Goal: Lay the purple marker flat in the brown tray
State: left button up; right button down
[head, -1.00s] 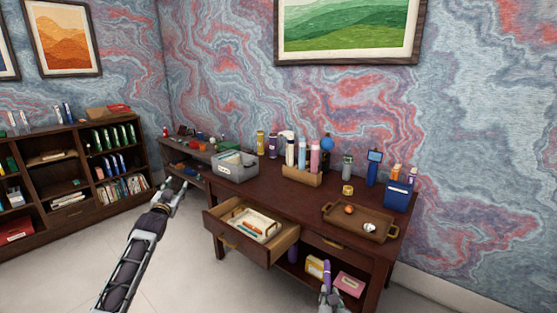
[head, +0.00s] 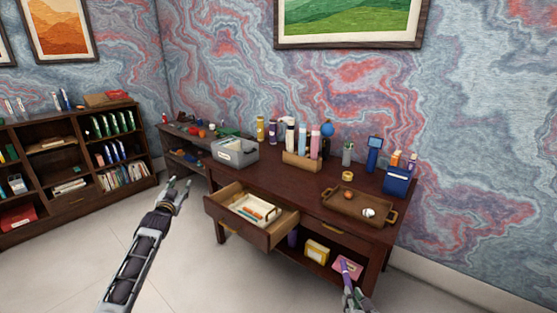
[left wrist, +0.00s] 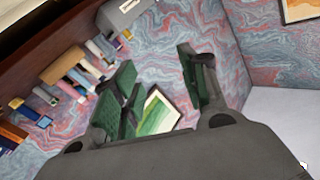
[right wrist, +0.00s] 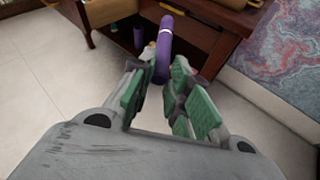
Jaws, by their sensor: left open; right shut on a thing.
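The purple marker (head: 344,267) is held by my right gripper (head: 348,286), low in front of the desk. In the right wrist view the marker (right wrist: 163,42) points away from the closed fingers (right wrist: 160,78), and its near end sits between the fingertips. The brown tray (head: 352,206) lies on the desk top at the right, above and beyond the marker. An orange ball (head: 348,194) and a shiny whitish object (head: 369,212) are in it. My left gripper (head: 179,187) is open and empty, left of the desk; its spread fingers (left wrist: 155,65) show in the left wrist view.
An open drawer (head: 268,236) juts from the desk's left front. The lower shelf holds a yellow box (head: 317,251), a pink box (head: 350,264) and another purple item (head: 293,237). A blue holder (head: 397,181) stands behind the tray; a small yellow item (head: 347,177) is left of it.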

pick_arm(q)
jog(key=s+d+f+g, duration=0.1)
jog(key=s+f+g, duration=0.2)
jog(key=s+f, duration=0.95)
jog(key=s+d+f+g, duration=0.1)
jog(key=s+f+g, duration=0.25)
jog(key=f, duration=1.75)
jog(key=s+f+g, duration=0.2)
jog(key=s+f, duration=0.7)
jog(key=f, duration=0.8)
jog(key=s+d+f+g, duration=0.1)
jog(key=s+f, duration=0.6)
jog(key=s, duration=0.9)
jog(key=s+d+f+g, duration=0.2)
jog(key=s+f, duration=0.6)
jog(key=s, duration=0.9)
jog(key=s+d+f+g, duration=0.1)
jog(key=s+f+g, duration=0.4)
jog(key=s, duration=1.1)
notch_tip(320, 180, down, 3)
jog(key=shift+s+d+r+n, duration=0.1)
jog(key=shift+s+d+n, duration=0.05)
jog(key=shift+d+n, duration=0.15)
jog(key=shift+h, duration=0.3)
